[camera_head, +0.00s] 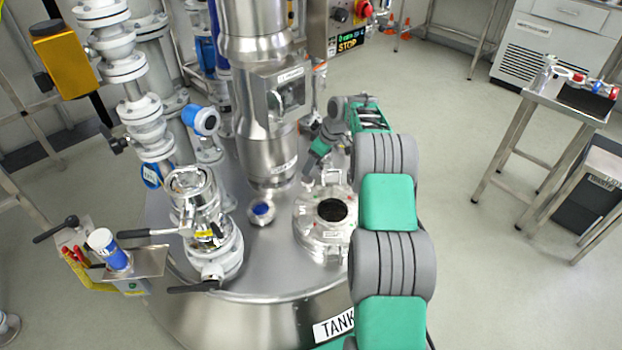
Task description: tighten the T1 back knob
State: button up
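The steel tank (265,322) has a domed top and a label reading "TANK", cut off by my arm. On its top is a round hatch cover (312,236) with a dark round glass and small fittings around its rim. My green and grey arm reaches from the bottom right past the hatch. My gripper (308,181) points down at the back edge of the hatch, beside the central column. The back knob is not clearly distinguishable there; the gripper is small and partly merges with the fittings. I cannot tell whether its fingers are open, shut or touching a knob.
A steel column (262,150) rises just left of my gripper. A valve assembly (205,225) with handles stands left of the hatch, near a small blue-capped port (261,212). A control box (348,42) reads "STOP". A steel table (545,98) stands right; floor between is clear.

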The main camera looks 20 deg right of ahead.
aim_at(309, 180)
jog(key=shift+n, duration=0.3)
jog(key=x, duration=0.3)
jog(key=d+x, duration=0.1)
jog(key=x, duration=0.3)
jog(key=d+x, duration=0.1)
jog(key=x, duration=0.2)
jog(key=shift+w+f+b, duration=0.3)
jog(key=shift+f+b, duration=0.05)
jog(key=shift+f, duration=0.1)
jog(key=c, duration=1.4)
